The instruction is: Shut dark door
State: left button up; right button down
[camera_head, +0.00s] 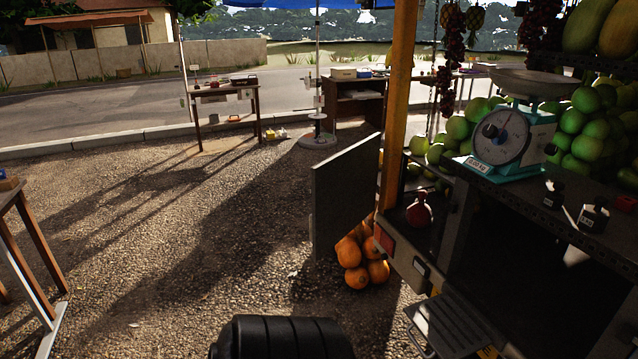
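A dark flat door panel (345,195) stands upright and open in the middle of the view, to the left of the yellow post (398,105) at the truck's corner. Its right edge is near the post, and its broad face is turned toward me. On the truck's near side, a dark opening (520,255) shows under the counter. I cannot tell whether the panel belongs to that opening. Neither of my grippers is in view.
Orange fruits (355,277) are piled below the panel's right side. A step (465,325) juts out below the truck. A scale (505,140) and green fruit (590,125) sit on the counter. Gravel left of the panel is free. A wooden table (225,95) stands farther back.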

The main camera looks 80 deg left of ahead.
aim_at(344, 186)
jog(key=j+u, duration=0.1)
jog(key=j, duration=0.5)
jog(key=j+u, duration=0.1)
jog(key=j, duration=0.5)
jog(key=j+u, duration=0.1)
jog(key=j, duration=0.5)
jog(key=j+u, duration=0.1)
jog(key=j, duration=0.5)
jog(key=j+u, duration=0.1)
jog(key=j, duration=0.5)
jog(key=j+u, duration=0.1)
jog(key=j, duration=0.5)
jog(key=i+j+u, duration=0.1)
jog(key=j, duration=0.5)
jog(key=i+j+u, duration=0.1)
jog(key=j, duration=0.45)
jog(key=i, duration=0.05)
